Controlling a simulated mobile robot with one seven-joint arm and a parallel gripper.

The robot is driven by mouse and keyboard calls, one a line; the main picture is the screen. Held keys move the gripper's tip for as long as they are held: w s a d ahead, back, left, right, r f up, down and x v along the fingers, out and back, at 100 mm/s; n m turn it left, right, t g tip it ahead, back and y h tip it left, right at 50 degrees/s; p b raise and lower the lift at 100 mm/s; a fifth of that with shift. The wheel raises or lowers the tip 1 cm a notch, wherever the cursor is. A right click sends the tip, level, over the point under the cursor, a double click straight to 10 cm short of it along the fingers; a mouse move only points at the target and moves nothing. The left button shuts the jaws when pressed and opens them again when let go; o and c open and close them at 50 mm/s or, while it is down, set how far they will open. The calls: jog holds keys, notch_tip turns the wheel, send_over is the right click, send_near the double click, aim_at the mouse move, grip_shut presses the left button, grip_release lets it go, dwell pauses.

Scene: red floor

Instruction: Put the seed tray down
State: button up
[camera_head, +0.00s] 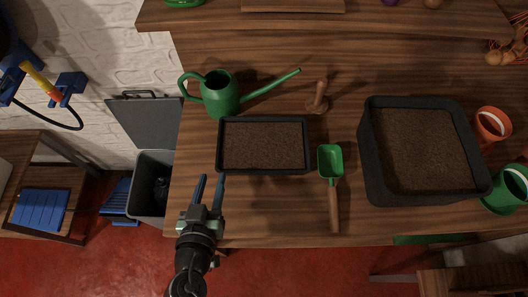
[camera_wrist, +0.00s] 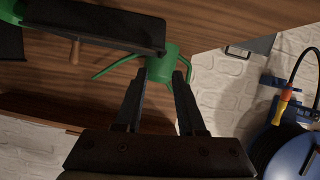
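The seed tray (camera_head: 264,171) is a shallow black tray full of brown soil, in the middle of the wooden bench in the head view. It looks level there, apparently resting on the bench. In the wrist view its dark side (camera_wrist: 95,30) crosses the upper left. My gripper (camera_head: 211,178) is at the tray's front left corner, its two fingers pointing toward the bench's back. The fingers (camera_wrist: 159,75) are apart with nothing between them; the right fingertip looks close to the corner, but I cannot tell whether it touches.
A green watering can (camera_head: 220,95) stands behind the tray, with a wooden dibber (camera_head: 318,97) to its right. A green scoop (camera_head: 331,165) lies right of the tray, beside a deep black soil tub (camera_head: 371,178). An open grey bin (camera_head: 150,203) stands left of the bench.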

aim_at(219, 150)
jog(key=p+x, duration=0.1)
jog(key=x, duration=1)
jog(key=shift+a, duration=0.2)
grip_shut()
dwell(1.1)
